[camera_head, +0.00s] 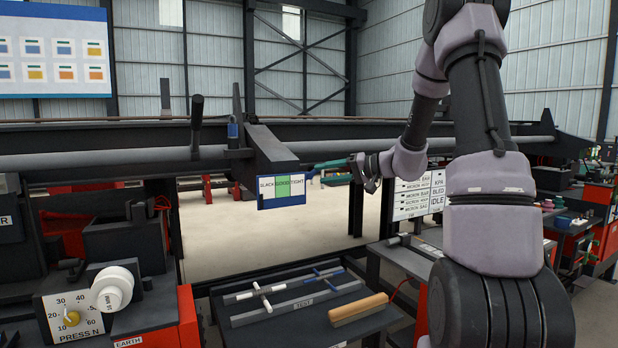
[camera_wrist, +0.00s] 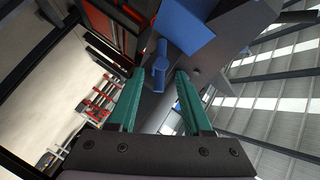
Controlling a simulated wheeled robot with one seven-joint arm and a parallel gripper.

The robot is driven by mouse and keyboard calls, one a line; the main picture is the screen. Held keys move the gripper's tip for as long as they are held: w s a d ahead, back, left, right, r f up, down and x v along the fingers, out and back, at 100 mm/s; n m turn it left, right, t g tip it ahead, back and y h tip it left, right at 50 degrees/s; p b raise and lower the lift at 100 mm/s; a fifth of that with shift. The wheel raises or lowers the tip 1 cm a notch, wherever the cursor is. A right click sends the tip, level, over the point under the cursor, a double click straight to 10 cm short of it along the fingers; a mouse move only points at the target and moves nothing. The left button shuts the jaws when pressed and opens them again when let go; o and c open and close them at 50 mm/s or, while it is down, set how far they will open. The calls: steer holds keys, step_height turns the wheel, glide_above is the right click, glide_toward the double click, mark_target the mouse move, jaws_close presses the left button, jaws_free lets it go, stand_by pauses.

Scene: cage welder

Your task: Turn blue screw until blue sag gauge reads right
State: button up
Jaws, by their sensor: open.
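The blue sag gauge (camera_head: 281,190) is a blue-edged plate marked SLACK, GOOD and TIGHT, with GOOD on green, below a dark angled bracket. A small dark mark shows by its SLACK end; I cannot be sure it is the pointer. My gripper (camera_head: 320,166) reaches in from the right, near the bracket and just above the gauge. In the wrist view my gripper (camera_wrist: 161,72) has its teal fingers apart. A small blue part, seemingly the blue screw (camera_wrist: 160,52), stands between and beyond the fingertips. Contact cannot be told. The screw is not clear in the head view.
A long dark beam and grey pipe (camera_head: 90,162) run across behind the gauge. A bench (camera_head: 225,325) below holds T-handled tools and a wooden-handled brush (camera_head: 358,308). A press dial (camera_head: 72,318) stands at left, a status board (camera_head: 418,195) at right. The opening below the gauge is clear.

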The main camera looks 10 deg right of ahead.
mark_target(312, 175)
steer(key=x, duration=0.5)
steer(key=shift+w+a, duration=0.2)
steer(key=shift+a, duration=0.1)
jaws_close()
